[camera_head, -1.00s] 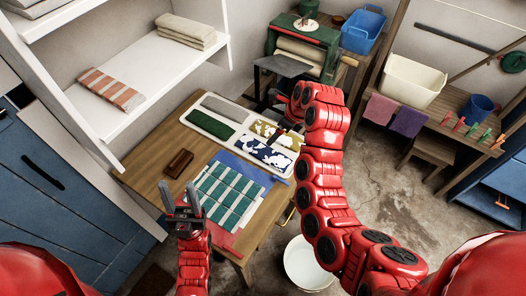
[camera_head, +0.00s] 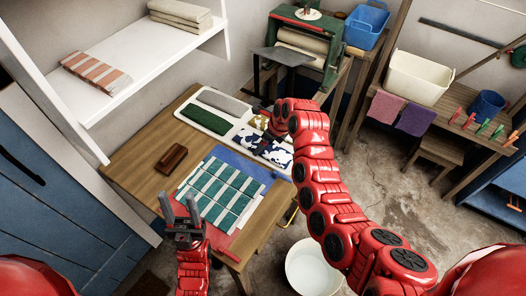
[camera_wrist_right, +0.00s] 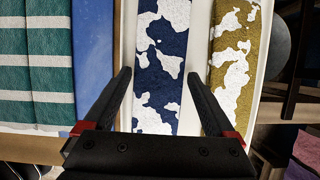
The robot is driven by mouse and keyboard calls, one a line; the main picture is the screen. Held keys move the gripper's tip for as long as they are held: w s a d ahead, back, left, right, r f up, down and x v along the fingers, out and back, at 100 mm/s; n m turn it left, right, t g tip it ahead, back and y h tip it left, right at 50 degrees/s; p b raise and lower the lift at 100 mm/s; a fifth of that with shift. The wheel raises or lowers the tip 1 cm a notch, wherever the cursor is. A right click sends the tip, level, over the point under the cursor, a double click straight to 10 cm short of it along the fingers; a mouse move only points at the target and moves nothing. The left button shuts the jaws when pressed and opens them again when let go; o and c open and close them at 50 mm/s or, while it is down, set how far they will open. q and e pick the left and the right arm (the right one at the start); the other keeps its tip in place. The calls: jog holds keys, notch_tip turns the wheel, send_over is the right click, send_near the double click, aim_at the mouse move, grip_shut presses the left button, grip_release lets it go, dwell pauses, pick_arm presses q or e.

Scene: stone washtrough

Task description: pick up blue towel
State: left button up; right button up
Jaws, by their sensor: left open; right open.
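A blue-and-white patterned towel (camera_head: 278,153) lies folded at the near right end of a white tray (camera_head: 234,131) on the wooden table. In the right wrist view the towel (camera_wrist_right: 155,98) runs lengthwise between the two black fingers of my right gripper (camera_wrist_right: 159,73). The fingers are open, and contact with the towel cannot be told. In the head view this gripper is partly hidden by its arm. My left gripper (camera_head: 181,204) is open and empty at the table's near left side, beside a teal-and-white striped cloth (camera_head: 222,190).
A mustard-and-white towel (camera_wrist_right: 234,55) lies beside the patterned blue one. Green (camera_head: 203,120) and grey (camera_head: 223,102) towels share the tray. A plain blue sheet (camera_head: 240,164) lies under the striped cloth. A brown block (camera_head: 172,157) sits left; a white bucket (camera_head: 313,267) stands below.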

jog(key=shift+w+a+f, duration=0.1)
jog(key=shift+f, duration=0.3)
jog(key=shift+r, duration=0.1)
jog(key=shift+c, duration=1.1)
jog(key=c, duration=1.2)
jog(key=shift+r, duration=0.1)
